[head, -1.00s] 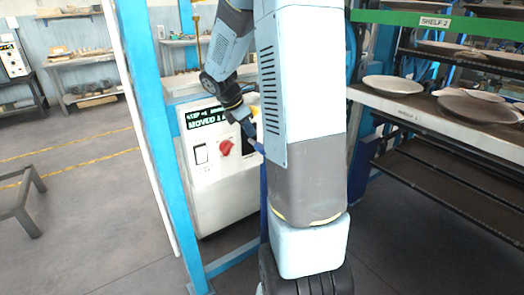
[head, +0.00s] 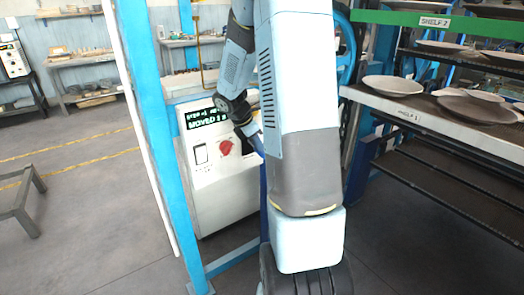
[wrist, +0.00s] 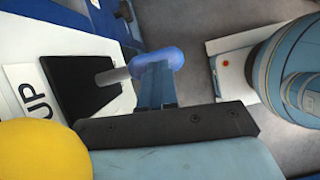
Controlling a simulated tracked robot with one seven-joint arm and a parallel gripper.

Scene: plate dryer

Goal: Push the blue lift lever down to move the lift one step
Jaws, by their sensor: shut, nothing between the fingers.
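The blue lift lever shows in the wrist view as a rounded blue knob (wrist: 172,57) on a short grey rod, which comes out of a black slot plate. My gripper (wrist: 155,80) is shut and empty, with its fingertips right at the knob; they look to be against it, but I cannot be sure of contact. In the head view my gripper (head: 257,146) is at the right side of the white control box (head: 225,185), partly behind my arm. The lever is hidden there.
The box has a lit display (head: 206,117) reading "MOVED 1" and a red knob (head: 226,147). In the wrist view a yellow ball (wrist: 30,150) is close at the lower left, by an "UP" label (wrist: 40,106). Blue frame post (head: 160,130) left; plate shelves (head: 430,117) right.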

